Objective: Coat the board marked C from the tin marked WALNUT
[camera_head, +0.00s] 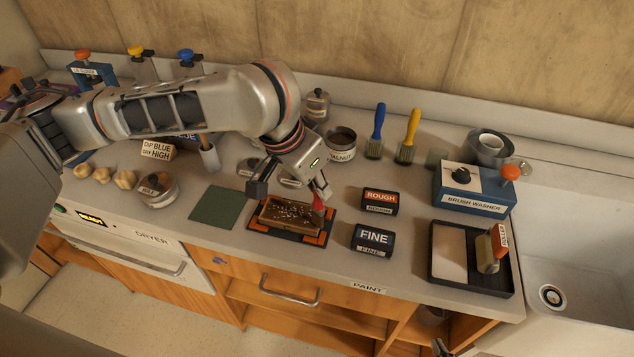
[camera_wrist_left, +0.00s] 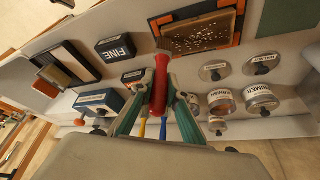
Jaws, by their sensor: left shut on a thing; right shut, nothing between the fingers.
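My left gripper (camera_head: 321,189) is shut on a red-handled brush (camera_head: 318,204), whose head is low over the right end of a board. The red handle also shows between the fingers in the left wrist view (camera_wrist_left: 160,85). The board (camera_head: 287,214) is brown with many pale specks and lies in a dark holder with orange corners (camera_head: 262,229). I cannot read a letter on it. Whether the bristles touch it is unclear. My right gripper (camera_head: 440,347) shows barely at the bottom edge, shut and empty.
ROUGH (camera_head: 380,199) and FINE (camera_head: 372,239) blocks stand right of the board. A green mat (camera_head: 226,207) lies left. Blue (camera_head: 376,132) and yellow (camera_head: 408,136) brushes stand behind. The BRUSH WASHER (camera_head: 472,190), a roller tray (camera_head: 470,284) and the sink (camera_head: 583,240) are to the right.

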